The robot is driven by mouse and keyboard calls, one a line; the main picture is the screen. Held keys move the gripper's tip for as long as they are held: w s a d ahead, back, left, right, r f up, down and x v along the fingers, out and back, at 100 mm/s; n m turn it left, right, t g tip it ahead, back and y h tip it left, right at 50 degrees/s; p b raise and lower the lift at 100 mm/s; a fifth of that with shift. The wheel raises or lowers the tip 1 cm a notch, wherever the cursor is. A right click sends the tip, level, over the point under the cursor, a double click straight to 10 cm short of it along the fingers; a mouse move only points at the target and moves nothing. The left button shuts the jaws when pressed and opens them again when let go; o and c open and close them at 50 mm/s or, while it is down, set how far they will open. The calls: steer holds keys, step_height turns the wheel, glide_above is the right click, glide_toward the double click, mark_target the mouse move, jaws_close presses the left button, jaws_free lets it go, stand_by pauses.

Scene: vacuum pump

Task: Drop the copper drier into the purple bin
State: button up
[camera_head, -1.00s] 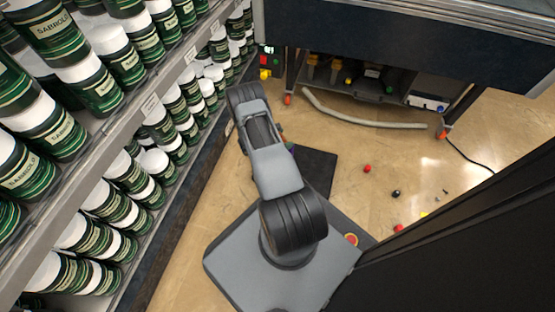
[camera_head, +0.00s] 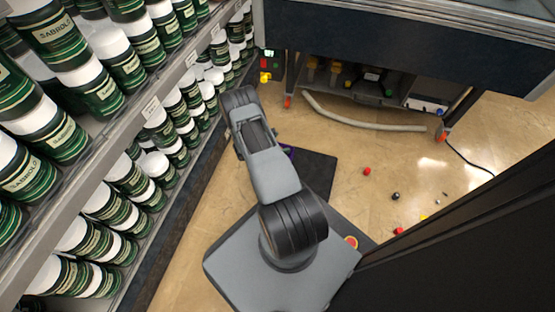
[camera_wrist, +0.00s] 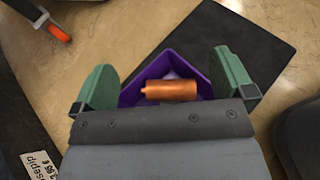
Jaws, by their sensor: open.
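The copper drier (camera_wrist: 170,91) is a small orange-copper cylinder with a narrow stub at its left end. In the wrist view it lies sideways within the outline of the purple bin (camera_wrist: 133,94). My gripper (camera_wrist: 163,64) is open, its green fingers standing wide on both sides of the bin. Clear gaps separate both fingers from the drier. Whether the drier rests on the bin's floor is hard to tell. In the head view only a purple sliver of the bin (camera_head: 289,150) shows beside my arm, which hides the gripper and drier.
A dark mat (camera_head: 313,176) lies on the tan floor. Shelves of green-and-white cans (camera_head: 150,165) line the left. A pale hose (camera_head: 365,122) lies by a wheeled cart at the back. Small red balls (camera_head: 367,171) and other bits are scattered on the right floor.

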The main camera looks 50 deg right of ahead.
steer(key=p+v, duration=0.3)
steer(key=v, duration=0.8)
steer(key=shift+a, duration=0.25)
steer(key=shift+s+r, duration=0.1)
steer(key=shift+r, duration=0.05)
